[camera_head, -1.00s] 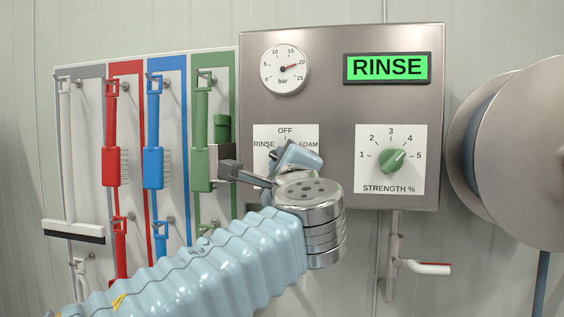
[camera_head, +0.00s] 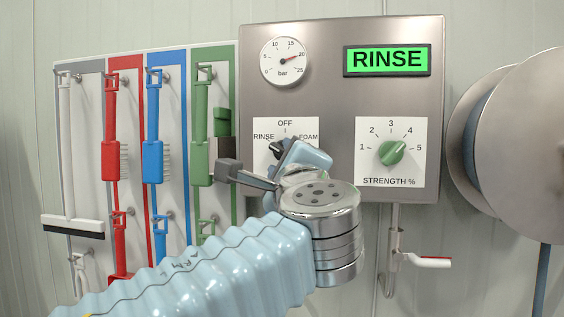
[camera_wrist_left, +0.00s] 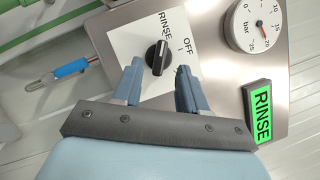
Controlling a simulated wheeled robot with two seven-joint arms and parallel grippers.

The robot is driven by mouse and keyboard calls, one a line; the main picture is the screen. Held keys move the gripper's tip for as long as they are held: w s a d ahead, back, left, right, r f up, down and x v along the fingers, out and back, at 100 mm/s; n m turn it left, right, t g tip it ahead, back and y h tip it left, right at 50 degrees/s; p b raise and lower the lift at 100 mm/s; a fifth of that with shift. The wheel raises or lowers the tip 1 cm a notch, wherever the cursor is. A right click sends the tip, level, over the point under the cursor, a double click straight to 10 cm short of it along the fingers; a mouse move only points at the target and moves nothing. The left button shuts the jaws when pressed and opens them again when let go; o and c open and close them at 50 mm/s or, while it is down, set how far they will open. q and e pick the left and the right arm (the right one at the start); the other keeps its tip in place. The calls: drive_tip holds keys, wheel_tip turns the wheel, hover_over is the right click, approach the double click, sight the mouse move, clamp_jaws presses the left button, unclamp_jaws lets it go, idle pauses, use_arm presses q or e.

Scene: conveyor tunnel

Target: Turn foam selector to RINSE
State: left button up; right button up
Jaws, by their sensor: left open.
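The foam selector is a black knob (camera_wrist_left: 157,57) on a white plate marked RINSE, OFF and FOAM. Its pointer is turned to the RINSE side. In the head view the knob (camera_head: 275,150) shows only in part, behind my left gripper. The green display (camera_head: 387,61) reads RINSE, and it also shows in the wrist view (camera_wrist_left: 262,112). My left gripper (camera_wrist_left: 159,68) is open, its two blue fingers apart on either side of the knob's near end. It appears to stand just off the knob, holding nothing. My right gripper is not in view.
A green strength knob (camera_head: 392,153) sits right of the selector, and a pressure gauge (camera_head: 285,64) above. Brushes hang on a board (camera_head: 178,60) at left. A hose reel (camera_head: 520,150) stands at right. A valve lever (camera_head: 425,262) is below the panel.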

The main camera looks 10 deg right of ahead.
use_arm(q)
drive_tip(key=s+f+b, duration=0.1)
drive_tip(key=s+f, duration=0.1)
drive_tip(key=s, duration=0.7)
drive_tip(key=shift+s+a+b, duration=0.2)
drive_tip(key=shift+a+b, duration=0.05)
drive_tip(key=shift+b, duration=0.05)
